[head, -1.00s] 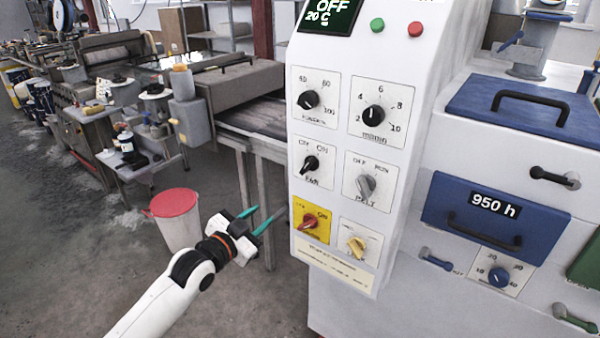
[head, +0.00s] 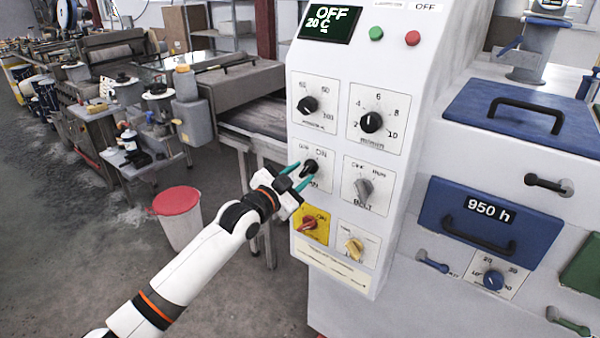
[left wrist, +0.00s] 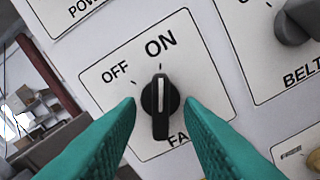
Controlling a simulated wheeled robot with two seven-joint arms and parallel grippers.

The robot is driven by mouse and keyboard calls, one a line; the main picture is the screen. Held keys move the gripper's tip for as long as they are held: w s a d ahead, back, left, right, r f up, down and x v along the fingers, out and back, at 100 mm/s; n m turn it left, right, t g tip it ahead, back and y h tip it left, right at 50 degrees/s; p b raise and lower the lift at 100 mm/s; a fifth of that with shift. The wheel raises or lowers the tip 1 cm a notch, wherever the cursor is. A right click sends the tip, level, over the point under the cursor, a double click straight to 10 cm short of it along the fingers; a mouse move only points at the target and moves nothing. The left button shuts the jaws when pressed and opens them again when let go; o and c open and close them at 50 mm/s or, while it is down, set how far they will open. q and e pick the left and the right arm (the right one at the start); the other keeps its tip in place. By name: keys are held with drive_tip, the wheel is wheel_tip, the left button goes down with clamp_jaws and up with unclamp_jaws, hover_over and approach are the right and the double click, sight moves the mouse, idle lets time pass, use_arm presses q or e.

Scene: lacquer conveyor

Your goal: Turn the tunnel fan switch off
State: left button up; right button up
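The black fan switch (head: 310,167) is on the white control panel, in the left column under the heater-style dial. In the left wrist view the fan switch (left wrist: 160,106) stands near the middle, and its white pointer line points up toward ON, with OFF to the left. My left gripper (head: 303,176) is open in front of it. In the left wrist view its teal fingers (left wrist: 160,118) lie to the left and right of the knob, with gaps, so it looks apart from the knob. My right gripper is not in view.
A grey belt switch (head: 364,188) is to the right of the fan switch. A red switch (head: 309,223) on a yellow plate and a yellow switch (head: 355,246) are below. The display (head: 330,21) reads OFF and 20 C. A red-lidded bin (head: 177,203) stands on the floor.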

use_arm(q)
drive_tip(key=shift+w+d, duration=0.2)
drive_tip(key=shift+d, duration=0.05)
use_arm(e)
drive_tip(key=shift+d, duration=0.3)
use_arm(q)
clamp_jaws()
drive_tip(key=shift+n, duration=0.3)
drive_tip(key=n, duration=0.5)
drive_tip(key=shift+n, duration=0.3)
drive_tip(key=n, duration=0.5)
drive_tip(key=shift+p, duration=0.35)
drive_tip(key=shift+n, duration=0.3)
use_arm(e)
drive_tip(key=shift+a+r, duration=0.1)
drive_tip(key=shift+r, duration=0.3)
